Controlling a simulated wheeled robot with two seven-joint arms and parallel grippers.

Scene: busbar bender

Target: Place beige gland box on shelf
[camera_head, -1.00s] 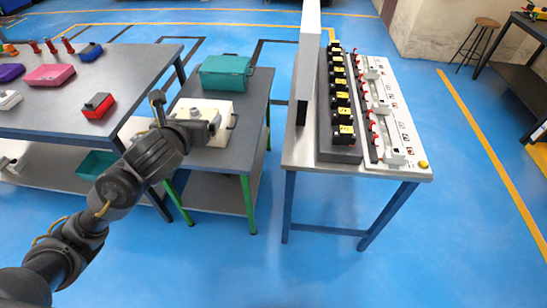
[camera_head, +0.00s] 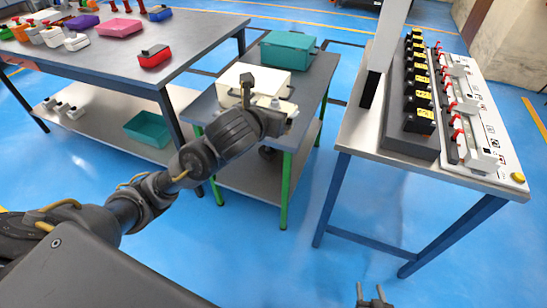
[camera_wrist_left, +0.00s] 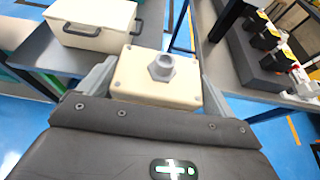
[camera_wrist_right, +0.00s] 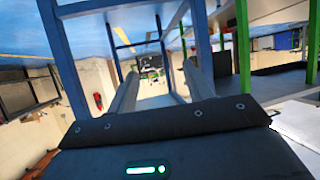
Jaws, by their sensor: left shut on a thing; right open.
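The beige gland box (camera_wrist_left: 150,82) has a grey round gland on top. In the left wrist view it sits between the two fingers of my left gripper (camera_wrist_left: 155,85), which is shut on it. In the head view my left gripper (camera_head: 280,118) is at the front edge of the small trolley, beside a cream case, and mostly hides the box. A shelf (camera_head: 95,122) lies low under the left table and holds several small white-grey items (camera_head: 62,108). My right gripper (camera_head: 372,294) is open and empty, low at the bottom right of the head view.
The cream case (camera_head: 250,88) and a teal case (camera_head: 288,50) stand on the green-legged trolley (camera_head: 205,105). A teal bin (camera_head: 148,128) is on the low shelf. Coloured boxes sit on the left table (camera_head: 190,40). The right bench (camera_head: 365,125) carries a panel and breakers. Blue floor lies between.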

